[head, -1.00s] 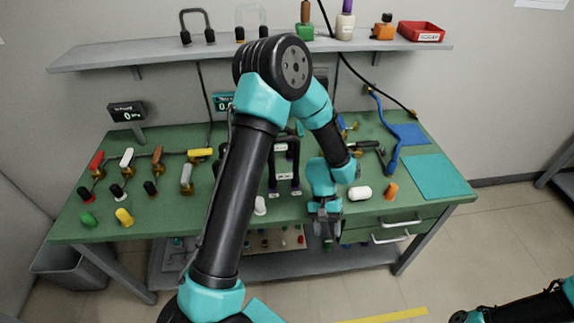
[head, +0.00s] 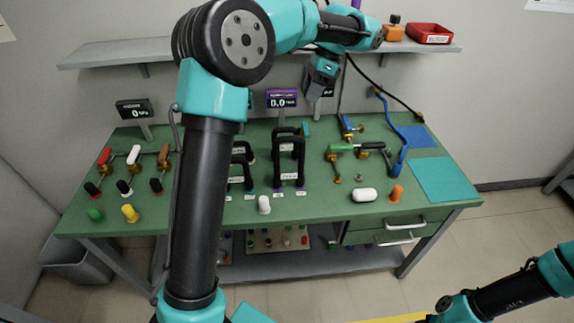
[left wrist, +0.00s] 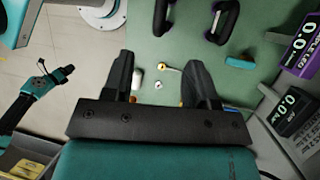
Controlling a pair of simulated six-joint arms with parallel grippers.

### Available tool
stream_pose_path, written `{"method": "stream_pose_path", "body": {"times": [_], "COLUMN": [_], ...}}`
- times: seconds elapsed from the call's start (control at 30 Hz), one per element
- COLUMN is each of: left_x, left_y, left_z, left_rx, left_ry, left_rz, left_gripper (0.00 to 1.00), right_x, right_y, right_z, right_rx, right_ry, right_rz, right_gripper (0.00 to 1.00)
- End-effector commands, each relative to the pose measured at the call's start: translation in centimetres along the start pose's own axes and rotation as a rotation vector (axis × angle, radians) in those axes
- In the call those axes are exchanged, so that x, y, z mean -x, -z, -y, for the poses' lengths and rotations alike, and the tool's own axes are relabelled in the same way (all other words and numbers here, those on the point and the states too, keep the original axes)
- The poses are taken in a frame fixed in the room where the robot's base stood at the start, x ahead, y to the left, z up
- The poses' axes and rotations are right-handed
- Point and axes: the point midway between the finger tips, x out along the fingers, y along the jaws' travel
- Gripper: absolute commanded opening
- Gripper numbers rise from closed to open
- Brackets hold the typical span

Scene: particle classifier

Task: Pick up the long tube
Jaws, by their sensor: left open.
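Two black upside-down U-shaped tubes stand upright in the middle of the green table, a taller right one (head: 299,160) and a left one (head: 249,170) partly hidden by my left arm. Both show cut off at the top of the left wrist view. I cannot tell which one is the long tube. My left gripper (head: 317,92) hangs above and behind them, near shelf height. In the left wrist view it (left wrist: 160,85) is open with nothing between its fingers. My right arm is at the lower right; its jaws cannot be made out.
A purple-framed display (head: 282,99) stands behind the tubes. A white capsule (head: 364,195), an orange piece (head: 396,194) and a blue hose (head: 401,150) are at the right. Several coloured valves line the left. The shelf (head: 120,52) holds a red tray (head: 430,34). The teal mat (head: 444,178) is clear.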

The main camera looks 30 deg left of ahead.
Motion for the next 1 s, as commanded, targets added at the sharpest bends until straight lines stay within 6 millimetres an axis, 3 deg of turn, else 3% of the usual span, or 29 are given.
{"method": "stream_pose_path", "body": {"times": [0.27, 0.8, 1.0], "left_x": [-1.3, -10.2, -12.2], "left_y": [0.0, 0.1, 0.1], "left_z": [0.0, -0.1, 0.0], "left_rx": [0.0, 0.001, 0.002], "left_ry": [-0.002, -0.004, -0.003], "left_rz": [0.001, 0.001, 0.0], "left_gripper": [0.53, 0.53, 0.53], "right_x": [0.0, 0.0, 0.0], "right_y": [0.0, 0.0, 0.0], "right_z": [0.0, 0.0, 0.0], "right_rx": [0.0, 0.0, 0.0], "right_ry": [0.0, 0.0, 0.0], "right_rz": [0.0, 0.0, 0.0], "right_gripper": [0.43, 0.43, 0.43]}}
